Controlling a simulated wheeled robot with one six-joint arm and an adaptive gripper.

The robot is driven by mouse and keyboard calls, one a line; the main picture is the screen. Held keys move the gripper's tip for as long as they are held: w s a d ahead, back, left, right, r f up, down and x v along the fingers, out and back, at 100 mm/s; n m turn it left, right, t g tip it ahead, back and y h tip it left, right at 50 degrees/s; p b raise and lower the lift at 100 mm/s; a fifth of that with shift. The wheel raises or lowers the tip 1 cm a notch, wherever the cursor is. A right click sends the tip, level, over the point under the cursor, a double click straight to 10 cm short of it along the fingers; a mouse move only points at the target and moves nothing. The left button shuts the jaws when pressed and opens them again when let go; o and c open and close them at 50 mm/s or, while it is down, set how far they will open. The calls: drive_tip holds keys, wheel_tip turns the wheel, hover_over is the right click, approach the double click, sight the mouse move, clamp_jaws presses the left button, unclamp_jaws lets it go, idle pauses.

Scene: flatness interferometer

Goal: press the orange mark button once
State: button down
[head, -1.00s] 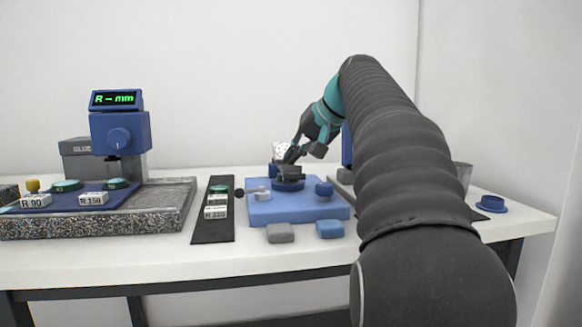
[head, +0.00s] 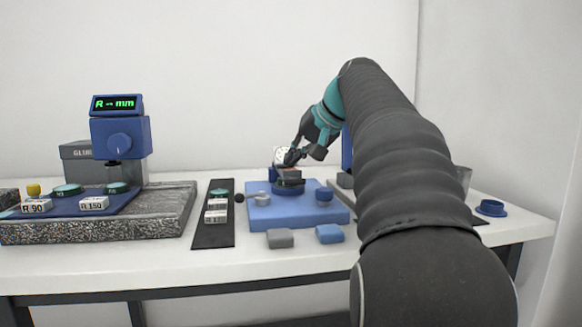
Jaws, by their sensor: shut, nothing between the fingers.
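My gripper (head: 292,157) is shut and empty. It points down and to the left, just above the dark-topped round post on the blue base unit (head: 305,213). I cannot tell whether its tips touch the unit. A small white speckled piece (head: 281,155) shows just behind the tips. No orange button can be made out in the head view; it may be hidden behind my gripper, my arm or the unit's post.
Grey (head: 280,238) and blue (head: 329,234) pads lie before the unit. Left are a dark strip with pale blocks (head: 213,235) and a granite plate (head: 160,226) with a blue display gauge (head: 119,135). A blue ring (head: 491,207) lies far right.

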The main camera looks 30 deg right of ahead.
sight(293, 170)
drive_tip(key=shift+r, duration=0.4)
wheel_tip(293, 170, up, 3)
drive_tip(key=p, duration=0.3)
drive_tip(key=shift+r, duration=1)
